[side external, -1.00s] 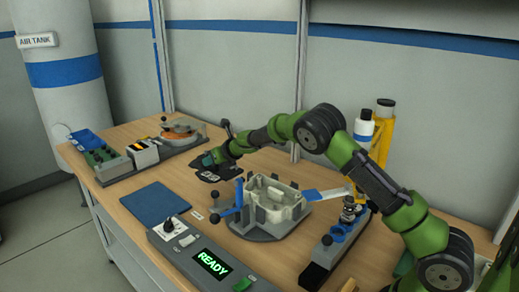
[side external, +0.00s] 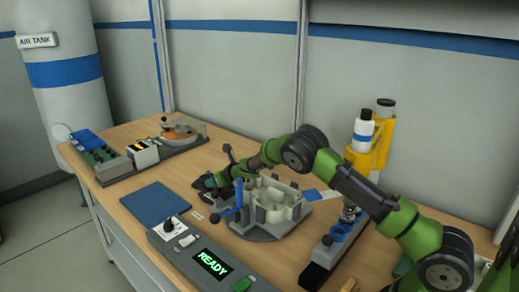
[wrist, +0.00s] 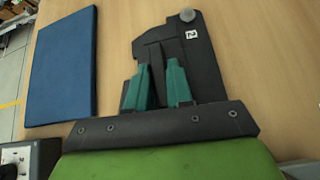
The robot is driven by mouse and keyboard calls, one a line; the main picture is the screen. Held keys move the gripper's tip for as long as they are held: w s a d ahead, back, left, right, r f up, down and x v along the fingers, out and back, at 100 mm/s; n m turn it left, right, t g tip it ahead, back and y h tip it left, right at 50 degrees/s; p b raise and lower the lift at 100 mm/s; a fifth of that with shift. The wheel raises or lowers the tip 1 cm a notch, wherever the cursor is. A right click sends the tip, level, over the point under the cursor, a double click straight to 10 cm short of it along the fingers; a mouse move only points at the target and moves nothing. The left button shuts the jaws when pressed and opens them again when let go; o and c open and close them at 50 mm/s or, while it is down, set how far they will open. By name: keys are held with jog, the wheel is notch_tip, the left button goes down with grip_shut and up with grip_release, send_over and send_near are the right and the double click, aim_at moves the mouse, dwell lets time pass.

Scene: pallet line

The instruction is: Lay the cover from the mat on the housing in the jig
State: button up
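The blue mat (side external: 155,203) lies bare at the front left of the bench; its bare top also shows in the wrist view (wrist: 63,65). The light grey, open-topped housing (side external: 285,211) sits in the jig (side external: 250,233), which has a blue clamp lever (side external: 239,192). I cannot make out a cover for certain. My gripper (side external: 222,180) is low, behind and left of the housing. In the wrist view its green fingers (wrist: 158,65) are apart, over a dark plate (wrist: 205,70) with a round knob and a label "2". A dark strip shows between them; I see no grip on it.
A control box (side external: 205,258) reading READY stands along the front edge. Other fixtures (side external: 170,145) stand at the back left. Bench between mat and fixtures is clear.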

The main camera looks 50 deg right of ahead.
jog(key=o, duration=0.4)
jog(key=shift+o, duration=0.2)
jog(key=shift+r, duration=0.15)
jog(key=v, duration=1.2)
